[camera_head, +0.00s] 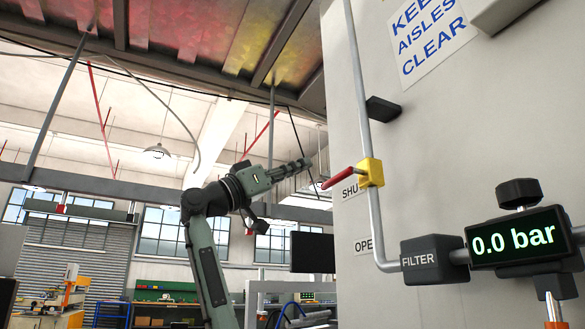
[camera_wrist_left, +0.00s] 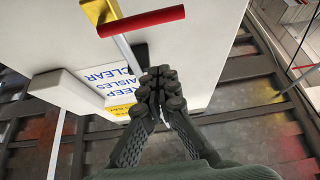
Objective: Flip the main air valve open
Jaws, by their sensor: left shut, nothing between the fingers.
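The air valve has a yellow body (camera_head: 370,172) on a grey vertical pipe and a red lever handle (camera_head: 341,178). The handle points left and slightly down, in front of the "SHUT" label (camera_head: 349,190). The "OPEN" label (camera_head: 363,246) is lower, partly covered by the pipe. My left gripper (camera_head: 306,162) is shut and empty, to the left of the handle's tip and a little above it, apart from it. In the left wrist view the closed fingertips (camera_wrist_left: 161,78) are below the red handle (camera_wrist_left: 142,21) in the picture, with a gap between. The yellow body (camera_wrist_left: 99,11) shows there too.
The pressure display (camera_head: 516,241) reads 0.0 bar, joined to the black filter block (camera_head: 432,259) right of the pipe. A dark block (camera_head: 382,109) sticks out of the wall above the valve. Open air lies left of the wall panel (camera_head: 425,140).

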